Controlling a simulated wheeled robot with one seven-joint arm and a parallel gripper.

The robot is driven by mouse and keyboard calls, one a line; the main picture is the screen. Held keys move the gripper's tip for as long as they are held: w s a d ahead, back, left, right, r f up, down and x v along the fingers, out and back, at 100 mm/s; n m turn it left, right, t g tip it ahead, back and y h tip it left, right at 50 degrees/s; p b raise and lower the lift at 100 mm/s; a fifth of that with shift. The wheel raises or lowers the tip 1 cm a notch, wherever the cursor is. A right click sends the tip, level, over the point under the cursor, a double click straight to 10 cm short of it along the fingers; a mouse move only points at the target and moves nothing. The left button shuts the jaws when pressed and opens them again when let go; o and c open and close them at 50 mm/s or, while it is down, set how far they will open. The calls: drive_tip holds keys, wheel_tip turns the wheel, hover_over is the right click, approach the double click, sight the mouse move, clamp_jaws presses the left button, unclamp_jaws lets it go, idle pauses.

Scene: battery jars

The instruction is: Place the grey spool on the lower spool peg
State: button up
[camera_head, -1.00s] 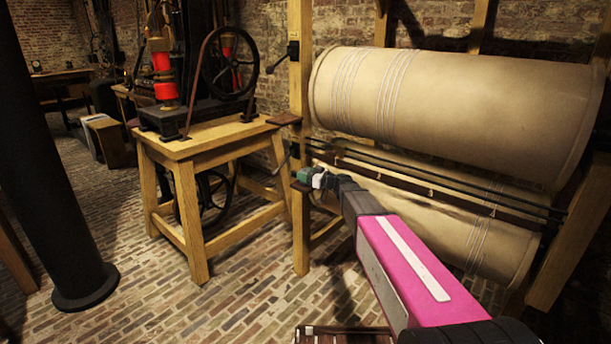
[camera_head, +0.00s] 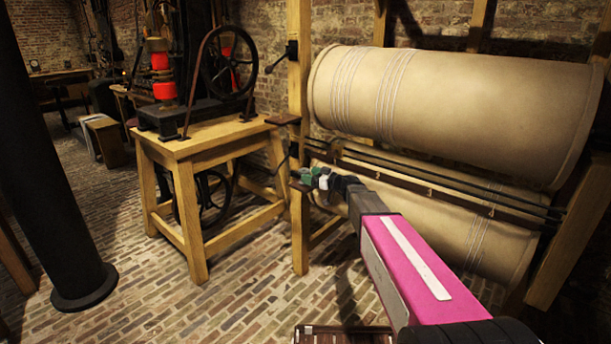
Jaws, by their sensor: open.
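My gripper (camera_head: 318,176) is at the end of my magenta arm, beside the upright wooden post (camera_head: 300,232). It is open. Small green and pale grey parts show at its tip, close to a small dark ledge (camera_head: 297,187) on the post. They are too small to tell whether one is the grey spool. I cannot make out the lower spool peg, and the ledge area is partly covered by the gripper. I cannot tell whether the tip touches the ledge.
Two big cream rollers (camera_head: 455,110) lie in a wooden frame behind my arm, with dark bars (camera_head: 450,178) between them. A wooden table (camera_head: 195,148) with a flywheel machine (camera_head: 228,62) stands left. A black column (camera_head: 45,170) stands farther left. Brick floor between them is clear.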

drive_tip(key=v, duration=0.8)
drive_tip(key=s+d+f+m+g+h, duration=0.2)
drive_tip(key=s+f+m+g+h, duration=0.35)
drive_tip(key=s+f, duration=0.8)
drive_tip(key=s+d+f+m+g+h, duration=0.1)
drive_tip(key=s+d+f+m+h, duration=0.1)
drive_tip(key=s+d+h, duration=0.3)
drive_tip(key=s+d+f+m+g+h, duration=0.2)
drive_tip(key=s+d+m+h, duration=0.2)
drive_tip(key=s, duration=0.6)
drive_tip(key=d+h, duration=0.1)
drive_tip(key=d, duration=0.1)
drive_tip(key=shift+d+f+m, duration=0.25)
drive_tip(key=shift+m, duration=0.1)
